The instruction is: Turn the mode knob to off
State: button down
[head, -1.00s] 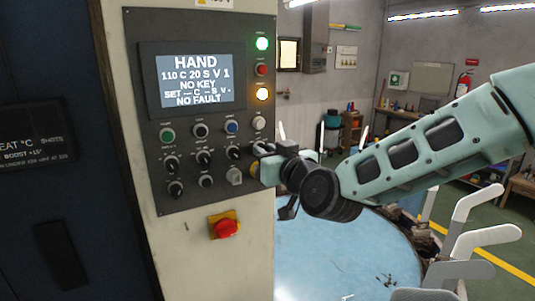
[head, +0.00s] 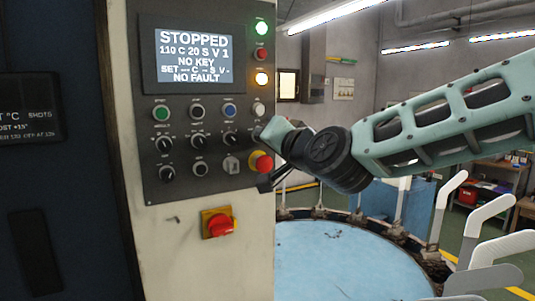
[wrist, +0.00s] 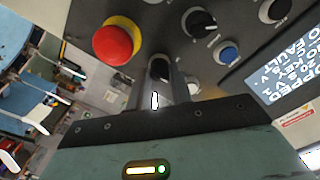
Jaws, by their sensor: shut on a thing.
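The grey control panel (head: 205,95) carries a screen (head: 190,58) that reads STOPPED and NO FAULT. My gripper (head: 262,134) is at the panel's right edge, over the right end of the upper knob row. In the wrist view, my gripper (wrist: 160,82) is shut on a black knob (wrist: 158,68), taken to be the mode knob. The jaws hide part of this knob, and its label and pointer cannot be read. In the head view the knob is hidden by my gripper.
A red mushroom button (head: 262,161) sits close below my gripper; it also shows in the wrist view (wrist: 115,40). A neighbouring knob (head: 230,140) and a white button (head: 258,109) are close by. A red-and-yellow switch (head: 219,224) is lower. A round blue table (head: 345,260) stands right.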

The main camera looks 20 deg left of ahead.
jog(key=shift+m+b, duration=0.45)
jog(key=shift+m, duration=0.15)
jog(key=c, duration=1.3)
grip_release()
jog(key=shift+o, duration=0.2)
jog(key=shift+d, duration=0.1)
jog(key=b+v, duration=0.4)
jog(key=v, duration=1.3)
jog(key=shift+s, duration=0.2)
